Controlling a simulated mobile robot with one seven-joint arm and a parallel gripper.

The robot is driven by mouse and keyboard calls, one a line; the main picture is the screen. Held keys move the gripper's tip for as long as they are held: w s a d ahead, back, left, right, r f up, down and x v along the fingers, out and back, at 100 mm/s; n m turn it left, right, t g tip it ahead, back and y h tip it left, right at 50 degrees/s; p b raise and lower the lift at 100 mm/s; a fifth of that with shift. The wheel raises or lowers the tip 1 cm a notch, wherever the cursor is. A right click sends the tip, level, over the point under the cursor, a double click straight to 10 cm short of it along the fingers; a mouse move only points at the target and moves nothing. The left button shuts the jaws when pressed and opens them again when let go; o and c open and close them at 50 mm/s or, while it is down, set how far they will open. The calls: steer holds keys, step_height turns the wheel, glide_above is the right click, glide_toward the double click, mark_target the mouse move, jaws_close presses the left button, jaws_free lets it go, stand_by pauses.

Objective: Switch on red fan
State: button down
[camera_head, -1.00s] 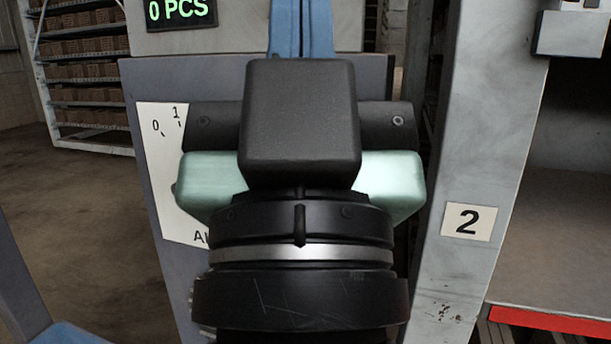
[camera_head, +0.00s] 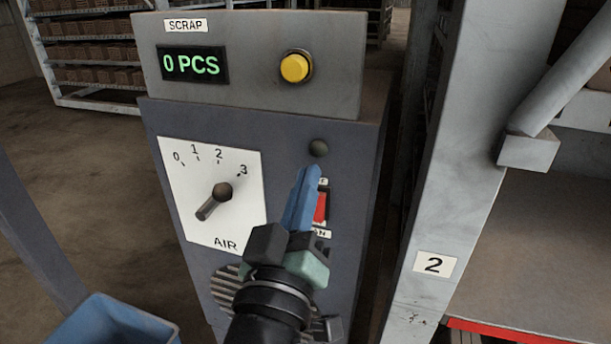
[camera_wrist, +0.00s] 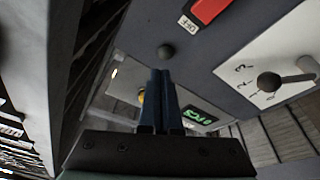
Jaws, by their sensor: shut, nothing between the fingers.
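A red rocker switch (camera_head: 321,208) sits on the front of a grey control cabinet (camera_head: 345,260). In the wrist view the switch (camera_wrist: 212,9) is at the top edge, cut off, beside a label reading "OFF". My gripper (camera_head: 311,172) has its blue fingers together and empty. They point up in front of the panel, overlapping the switch's left side in the head view. In the wrist view its fingertips (camera_wrist: 160,73) are near the dark round lamp (camera_wrist: 166,52). I cannot tell whether they touch the panel. No fan is identifiable.
An AIR dial (camera_head: 222,190) is left of the switch. Above are a yellow button (camera_head: 294,68) and a "0 PCS" display (camera_head: 193,65). A grey post (camera_head: 440,170) marked 2 stands right. A blue bin (camera_head: 110,322) is lower left, with open floor behind.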

steer(key=s+a+f+n+g+p, duration=0.4)
steer(key=s+f+n+p, duration=0.4)
steer(key=p, duration=1)
steer(key=s+n+g, duration=0.1)
steer(key=n, duration=0.1)
steer(key=shift+s+a+f+n+h+p, duration=0.15)
steer(key=shift+s+f+n+h+p, duration=0.15)
steer(key=shift+s, duration=0.05)
steer(key=p+x, duration=0.2)
steer(key=x, duration=1.2)
